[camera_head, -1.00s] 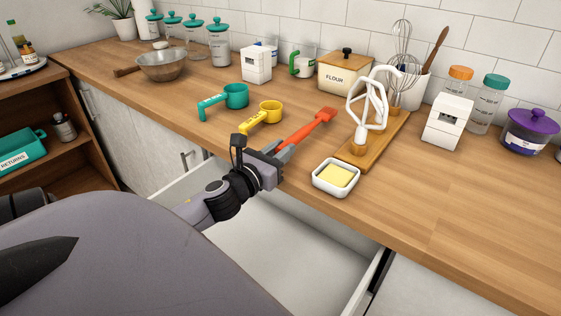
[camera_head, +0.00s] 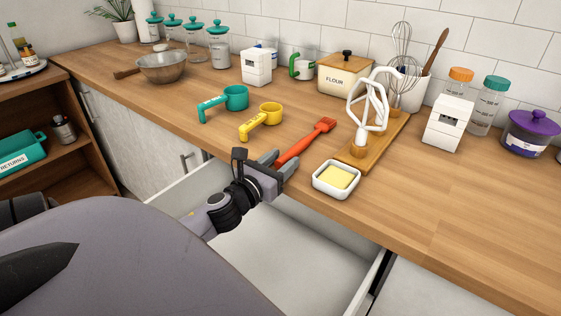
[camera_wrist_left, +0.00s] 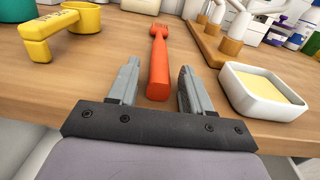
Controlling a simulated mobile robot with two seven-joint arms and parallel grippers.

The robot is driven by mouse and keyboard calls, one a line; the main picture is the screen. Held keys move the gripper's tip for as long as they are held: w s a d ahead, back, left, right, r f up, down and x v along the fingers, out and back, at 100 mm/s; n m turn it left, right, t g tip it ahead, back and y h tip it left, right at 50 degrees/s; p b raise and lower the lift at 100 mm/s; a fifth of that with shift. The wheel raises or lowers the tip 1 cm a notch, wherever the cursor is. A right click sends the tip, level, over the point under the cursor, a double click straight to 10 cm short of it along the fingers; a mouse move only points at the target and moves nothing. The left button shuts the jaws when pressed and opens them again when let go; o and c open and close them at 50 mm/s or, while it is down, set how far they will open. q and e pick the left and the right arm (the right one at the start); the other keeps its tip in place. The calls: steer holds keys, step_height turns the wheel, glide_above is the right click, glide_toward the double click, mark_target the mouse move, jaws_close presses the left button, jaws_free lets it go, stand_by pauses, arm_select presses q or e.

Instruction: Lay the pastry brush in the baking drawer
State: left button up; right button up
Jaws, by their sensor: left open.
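The pastry brush (camera_head: 305,141), with its orange-red handle and head, lies on the wooden counter with the handle toward the front edge. My left gripper (camera_head: 284,164) is at that edge. In the left wrist view, the open fingers (camera_wrist_left: 158,88) stand on either side of the handle end of the brush (camera_wrist_left: 159,62), with gaps on both sides. An open white drawer (camera_head: 290,248) is below the counter, under my left gripper; its visible floor looks empty, and no label shows. Part of it is hidden by my arm. My right gripper is not in view.
A white butter dish (camera_head: 337,179) stands close right of the brush. Yellow (camera_head: 262,118) and teal (camera_head: 225,101) measuring cups lie to the left. The right front counter is clear.

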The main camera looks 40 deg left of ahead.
arm_select(q)
steer(key=shift+s+f, duration=0.1)
steer(key=shift+s, duration=0.1)
steer(key=s, duration=0.3)
steer(key=s+d+b, duration=0.1)
steer(key=s, duration=0.1)
steer(key=shift+s, duration=0.15)
steer(key=shift+o, duration=0.5)
steer(key=shift+s, duration=0.7)
steer(key=shift+d, duration=0.1)
